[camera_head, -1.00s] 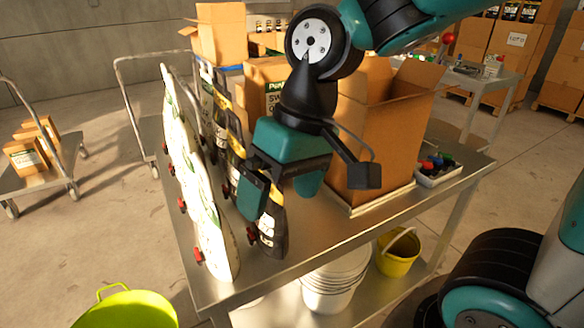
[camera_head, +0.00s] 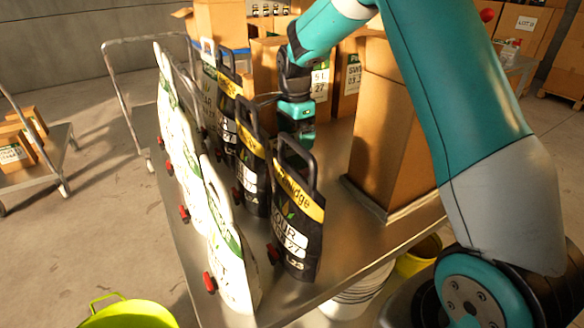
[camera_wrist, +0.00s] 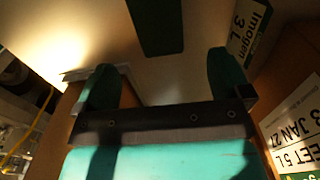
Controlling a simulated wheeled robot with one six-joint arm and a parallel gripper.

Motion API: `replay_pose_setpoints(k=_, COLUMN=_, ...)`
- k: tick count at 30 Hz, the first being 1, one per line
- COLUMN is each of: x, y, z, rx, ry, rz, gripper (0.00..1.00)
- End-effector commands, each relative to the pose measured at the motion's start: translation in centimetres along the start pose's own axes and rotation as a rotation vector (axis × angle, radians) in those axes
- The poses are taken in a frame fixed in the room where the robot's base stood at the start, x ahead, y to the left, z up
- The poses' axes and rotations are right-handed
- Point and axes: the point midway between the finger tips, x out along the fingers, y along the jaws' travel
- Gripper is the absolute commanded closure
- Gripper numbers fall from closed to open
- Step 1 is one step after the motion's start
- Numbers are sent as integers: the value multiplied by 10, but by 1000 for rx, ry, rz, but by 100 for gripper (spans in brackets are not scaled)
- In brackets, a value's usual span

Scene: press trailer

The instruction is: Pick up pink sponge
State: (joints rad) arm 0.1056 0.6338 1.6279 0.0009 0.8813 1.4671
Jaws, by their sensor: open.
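No pink sponge can be made out in either view. My gripper (camera_head: 297,130) is over the steel table (camera_head: 345,265), behind the black pouches and beside the tall cardboard box. Its lower end is partly hidden by the black pouches. In the wrist view its two teal fingers (camera_wrist: 165,82) stand wide apart with nothing held between them. Beyond them is a pale smooth surface with a dark green oblong patch (camera_wrist: 155,25); I cannot tell what that patch is.
Black pouches (camera_head: 298,225) and white pouches (camera_head: 228,250) with red caps stand in rows at the table's left. A tall cardboard box (camera_head: 385,130) stands on the right. More labelled boxes (camera_head: 350,80) are behind. A yellow-green tub (camera_head: 125,312) is on the floor.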

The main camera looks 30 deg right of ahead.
Motion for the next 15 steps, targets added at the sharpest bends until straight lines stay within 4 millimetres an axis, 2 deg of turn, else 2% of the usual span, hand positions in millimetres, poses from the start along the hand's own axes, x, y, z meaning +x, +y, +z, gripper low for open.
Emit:
replay_pose_setpoints(k=3, x=24, y=1, z=0, rx=0, ry=-1, rz=4, gripper=4)
replay_pose_setpoints(k=6, x=38, y=0, z=-1, rx=0, ry=-1, rz=2, gripper=4)
replay_pose_setpoints(k=12, x=51, y=1, z=-2, rx=1, ry=-1, rz=0, gripper=4)
replay_pose_setpoints(k=15, x=65, y=1, z=-2, rx=1, ry=-1, rz=3, gripper=4)
